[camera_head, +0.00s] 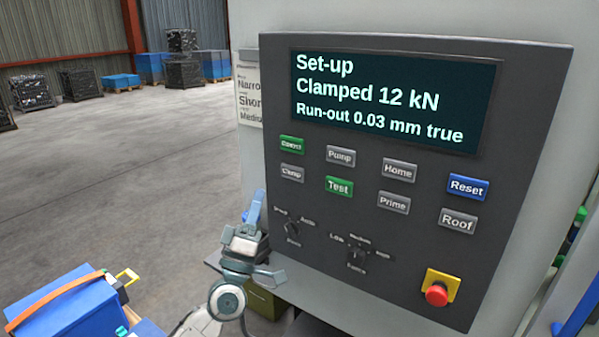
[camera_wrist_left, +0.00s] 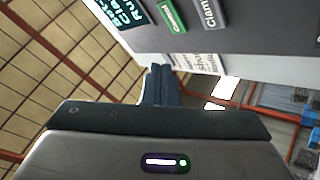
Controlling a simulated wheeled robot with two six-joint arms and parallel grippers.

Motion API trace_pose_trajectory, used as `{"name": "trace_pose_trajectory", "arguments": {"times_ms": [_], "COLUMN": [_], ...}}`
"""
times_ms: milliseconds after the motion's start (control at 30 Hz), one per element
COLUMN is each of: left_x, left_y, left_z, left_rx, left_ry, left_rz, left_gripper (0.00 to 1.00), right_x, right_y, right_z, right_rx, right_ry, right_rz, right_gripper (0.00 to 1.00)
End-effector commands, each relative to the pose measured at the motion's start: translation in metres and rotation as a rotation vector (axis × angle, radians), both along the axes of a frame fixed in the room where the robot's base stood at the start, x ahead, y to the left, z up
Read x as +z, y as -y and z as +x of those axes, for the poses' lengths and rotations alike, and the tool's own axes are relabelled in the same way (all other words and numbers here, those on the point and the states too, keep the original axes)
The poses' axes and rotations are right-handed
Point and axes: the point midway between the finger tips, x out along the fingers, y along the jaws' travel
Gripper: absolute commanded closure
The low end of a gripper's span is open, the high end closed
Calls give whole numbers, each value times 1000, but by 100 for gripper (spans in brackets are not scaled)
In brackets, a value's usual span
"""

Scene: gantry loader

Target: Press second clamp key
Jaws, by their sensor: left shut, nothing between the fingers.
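The dark control panel (camera_head: 400,240) faces me with a screen (camera_head: 390,100) reading "Set-up, Clamped 12 kN, Run-out 0.03 mm true". The grey Clamp key (camera_head: 291,173) is in the left column, below a green key (camera_head: 292,144) whose small label looks like "Connect". In the left wrist view the Clamp key (camera_wrist_left: 208,13) and the green key (camera_wrist_left: 173,15) are at the top. My left gripper (camera_head: 257,207) is shut and empty, below the Clamp key and left of the mode knob, apart from the key. Its fingers also show in the left wrist view (camera_wrist_left: 157,82). My right gripper is not in view.
Other keys are Pump (camera_head: 340,155), green Test (camera_head: 339,186), Home (camera_head: 399,170), Prime (camera_head: 393,203), blue Reset (camera_head: 467,187) and Roof (camera_head: 457,220). Two knobs (camera_head: 356,256) and a red emergency stop (camera_head: 437,293) sit lower. A blue box (camera_head: 70,310) stands lower left.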

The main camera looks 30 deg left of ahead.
Motion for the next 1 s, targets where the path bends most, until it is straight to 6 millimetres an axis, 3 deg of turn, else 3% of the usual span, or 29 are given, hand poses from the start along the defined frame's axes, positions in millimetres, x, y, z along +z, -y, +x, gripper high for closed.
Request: {"name": "trace_pose_trajectory", "arguments": {"times_ms": [467,1000], "left_x": [-1,-1], "left_y": [0,6], "left_z": [6,74], "left_rx": [2,0], "left_ry": [2,3], "left_rz": [-1,-1], "left_gripper": [100,100], "right_x": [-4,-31], "right_y": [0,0], "right_z": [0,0], "right_rx": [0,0], "right_ry": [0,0], "right_rz": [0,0], "right_gripper": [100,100]}}
